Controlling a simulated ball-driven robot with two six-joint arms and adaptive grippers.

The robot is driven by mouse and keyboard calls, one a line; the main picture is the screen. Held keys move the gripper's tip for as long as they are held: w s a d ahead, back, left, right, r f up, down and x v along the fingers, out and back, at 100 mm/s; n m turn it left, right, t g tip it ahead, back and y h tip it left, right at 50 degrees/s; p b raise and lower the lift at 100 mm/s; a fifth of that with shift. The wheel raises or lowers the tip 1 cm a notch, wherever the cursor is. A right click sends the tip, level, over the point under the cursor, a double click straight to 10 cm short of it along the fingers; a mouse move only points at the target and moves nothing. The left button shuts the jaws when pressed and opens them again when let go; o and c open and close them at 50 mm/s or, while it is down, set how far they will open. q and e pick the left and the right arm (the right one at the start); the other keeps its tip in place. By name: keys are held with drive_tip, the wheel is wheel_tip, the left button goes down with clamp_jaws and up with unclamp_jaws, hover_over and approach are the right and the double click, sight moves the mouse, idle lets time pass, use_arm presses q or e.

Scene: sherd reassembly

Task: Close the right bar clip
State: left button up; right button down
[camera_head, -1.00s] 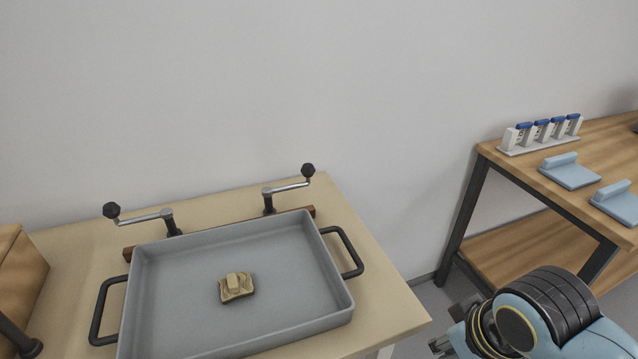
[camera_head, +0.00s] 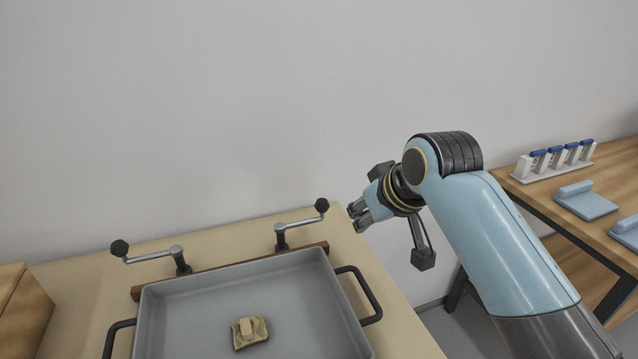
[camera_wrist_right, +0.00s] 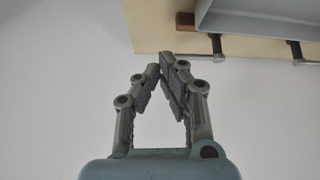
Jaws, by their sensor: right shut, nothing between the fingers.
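The right bar clip (camera_head: 302,224) stands at the back of the tray, its arm raised and pointing right to a black knob (camera_head: 322,205). The left bar clip (camera_head: 149,252) stands at the tray's back left, its arm pointing left to a dark knob. Both clips rise from a brown wooden bar (camera_head: 236,270) behind the tray. My right gripper (camera_head: 357,216) is shut and empty, a little right of the right clip's knob and apart from it. In the right wrist view my right gripper (camera_wrist_right: 165,62) shows its fingertips together. My left gripper is not in view.
A grey tray (camera_head: 200,325) with black side handles sits on the tan table (camera_head: 90,270), holding a small tan sherd block (camera_head: 249,332). A wooden box (camera_head: 22,310) is at the left. A side table (camera_head: 535,195) at the right carries a vial rack and blue pieces.

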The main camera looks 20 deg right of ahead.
drive_tip(key=w+a+r+t, duration=0.1)
drive_tip(key=w+a+r, duration=0.2)
drive_tip(key=w+r, duration=0.4)
drive_tip(key=w, duration=0.2)
drive_tip(key=shift+w+n+t+y, duration=0.3)
drive_tip(key=shift+w+y, duration=0.1)
drive_tip(key=b+x, duration=0.2)
drive_tip(key=x, duration=0.8)
drive_tip(key=s, duration=0.1)
drive_tip(key=s+f+p, duration=0.1)
drive_tip(key=s, duration=0.1)
drive_tip(key=shift+s+d+f, duration=0.2)
drive_tip(key=shift+s+d, duration=0.15)
drive_tip(key=shift+s, duration=0.05)
drive_tip(key=shift+p, duration=0.3)
